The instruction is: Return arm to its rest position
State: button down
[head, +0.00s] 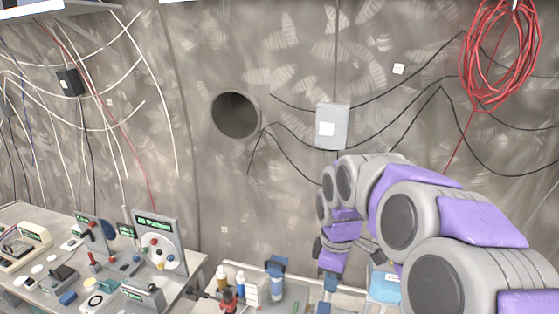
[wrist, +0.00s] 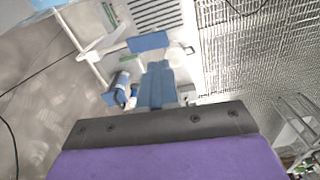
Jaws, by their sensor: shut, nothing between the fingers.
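My purple and grey arm reaches in from the right of the head view and bends down at the middle right. My gripper (head: 329,284) is at its lower end, over the bench at the bottom. In the wrist view my gripper (wrist: 156,68) shows as blue fingers lying together, with nothing between them. Its tips point toward a white surface with blue items. In the head view my arm partly hides the bench.
A control desk (head: 190,283) with buttons and small displays stands at the lower left. Small bottles (head: 222,277) and a blue-capped container (head: 276,280) stand left of my gripper. The wall behind carries a grey box (head: 332,127), a round hole (head: 236,115) and a red cable coil (head: 500,55).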

jog(key=s+f+m+g+b, duration=0.1)
jog(key=s+f+m+b, duration=0.3)
jog(key=s, duration=1.1)
jog(key=s+f+m+b, duration=0.4)
jog(key=s+f+m, duration=0.5)
jog(key=s, duration=0.7)
jog(key=shift+d+f+g, duration=0.35)
jog(key=shift+d+g, duration=0.05)
jog(key=shift+d, duration=0.05)
